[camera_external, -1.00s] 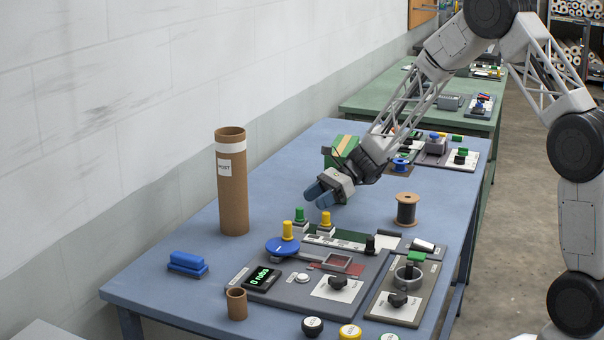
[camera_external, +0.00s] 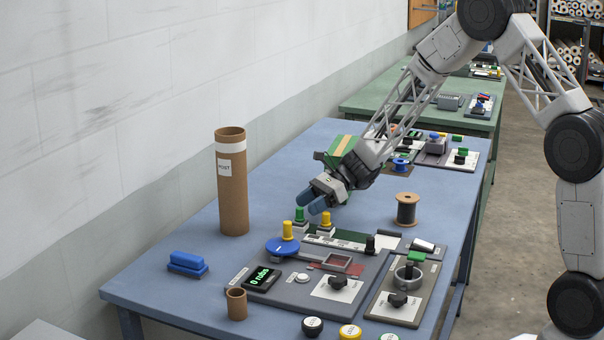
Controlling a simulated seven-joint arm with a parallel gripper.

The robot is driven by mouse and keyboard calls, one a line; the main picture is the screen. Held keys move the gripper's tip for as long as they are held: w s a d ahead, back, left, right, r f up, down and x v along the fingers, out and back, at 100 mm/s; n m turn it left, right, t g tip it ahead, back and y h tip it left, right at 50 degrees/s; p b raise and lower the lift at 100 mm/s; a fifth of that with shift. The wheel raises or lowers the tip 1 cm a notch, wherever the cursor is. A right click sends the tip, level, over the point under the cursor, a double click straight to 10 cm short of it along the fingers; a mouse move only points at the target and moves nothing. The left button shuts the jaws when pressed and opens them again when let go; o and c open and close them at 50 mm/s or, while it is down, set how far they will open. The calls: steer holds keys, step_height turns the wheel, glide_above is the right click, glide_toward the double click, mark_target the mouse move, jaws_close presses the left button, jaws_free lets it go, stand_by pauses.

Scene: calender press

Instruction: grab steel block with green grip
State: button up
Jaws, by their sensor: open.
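A steel block with a green grip (camera_external: 299,214) stands at the back left edge of the grey panel, behind the blue disc. A similar block with a yellow grip (camera_external: 326,218) stands just right of it. My gripper (camera_external: 312,202) is open and empty, its blue fingers pointing down to the left, just above and behind these two grips. In the picture the fingertips come close to the green grip; I cannot tell the exact gap. The lower part of the green-gripped block is partly hidden by the yellow-gripped knob in front.
A blue disc with a yellow knob (camera_external: 287,231) sits just in front. A tall cardboard tube (camera_external: 231,185) stands to the left, a spool (camera_external: 406,208) to the right. The grey panel (camera_external: 300,291) has a display and a black knob.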

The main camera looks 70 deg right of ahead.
mark_target(294, 221)
steer(key=shift+w+a, duration=0.1)
steer(key=shift+x, duration=2.5)
jaws_close()
